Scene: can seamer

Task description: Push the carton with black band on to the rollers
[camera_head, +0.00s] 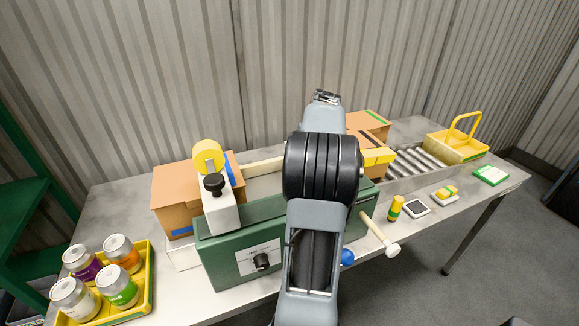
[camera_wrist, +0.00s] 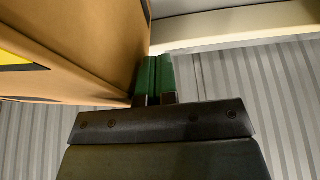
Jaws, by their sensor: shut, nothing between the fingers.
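A brown carton (camera_head: 354,121) stands right of my arm, at the near end of the rollers (camera_head: 418,160). It has a green strip on top and a dark mark near its front; whether these belong to one carton or two I cannot tell. My arm hides its left part. In the wrist view, my gripper (camera_wrist: 155,62) is shut and empty, its green fingers together. A brown carton face (camera_wrist: 95,35) fills the left, close beside the fingers; contact is unclear. It carries a yellow and black mark. My gripper is hidden in the head view.
Another carton (camera_head: 180,195) with blue marks stands left behind the green machine (camera_head: 225,255). A yellow tray (camera_head: 148,285) holds several cans. A yellow basket (camera_head: 463,147) stands beyond the rollers. Small items, including a yellow bottle (camera_head: 396,207), lie along the front edge.

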